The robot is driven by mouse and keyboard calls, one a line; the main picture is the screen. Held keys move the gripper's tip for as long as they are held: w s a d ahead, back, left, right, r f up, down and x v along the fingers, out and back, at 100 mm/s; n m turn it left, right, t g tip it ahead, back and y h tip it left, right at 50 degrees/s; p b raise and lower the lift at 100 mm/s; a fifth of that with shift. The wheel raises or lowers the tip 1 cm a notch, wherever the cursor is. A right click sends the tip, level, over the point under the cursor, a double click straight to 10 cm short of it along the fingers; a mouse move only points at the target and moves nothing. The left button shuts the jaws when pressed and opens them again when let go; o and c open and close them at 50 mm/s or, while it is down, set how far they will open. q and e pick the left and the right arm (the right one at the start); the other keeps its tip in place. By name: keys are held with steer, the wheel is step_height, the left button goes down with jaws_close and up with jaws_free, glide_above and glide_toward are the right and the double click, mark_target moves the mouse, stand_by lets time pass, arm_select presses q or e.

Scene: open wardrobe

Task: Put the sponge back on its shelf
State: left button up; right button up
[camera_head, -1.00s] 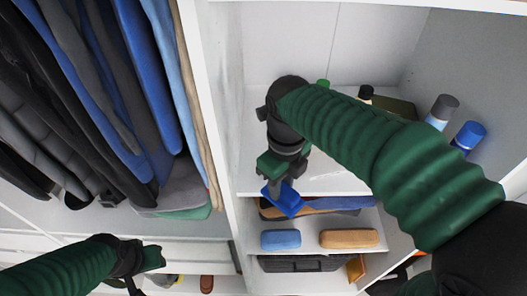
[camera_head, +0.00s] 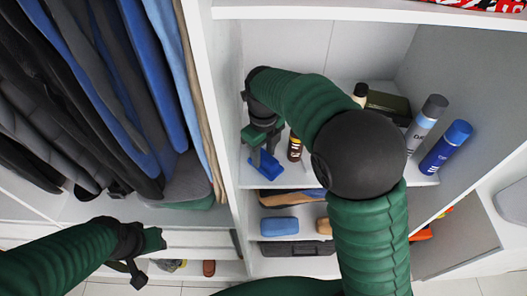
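My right gripper (camera_head: 262,146) points down in front of the upper shelf (camera_head: 330,183), at its left end. It is closed around a small blue block (camera_head: 266,170), which looks like the sponge; the fingers cover part of it. The block appears near the shelf's front edge; I cannot tell whether it touches the board. My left gripper (camera_head: 150,256) is at the lower left with its fingers apart and nothing between them.
A brown bottle (camera_head: 295,147), a dark box (camera_head: 388,106) and spray cans (camera_head: 443,147) stand on the upper shelf. Below are another blue block (camera_head: 279,226), a tan block (camera_head: 325,226) and a black case (camera_head: 298,248). Hanging clothes (camera_head: 100,100) fill the left.

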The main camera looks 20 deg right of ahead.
mark_target(263, 154)
steer(key=shift+o, duration=0.6)
steer(key=shift+w, duration=0.15)
steer(key=shift+a, duration=0.2)
steer(key=shift+r, duration=0.35)
step_height(263, 154, up, 7)
steer(key=shift+d+f+b, duration=0.1)
steer(key=shift+b, duration=0.7)
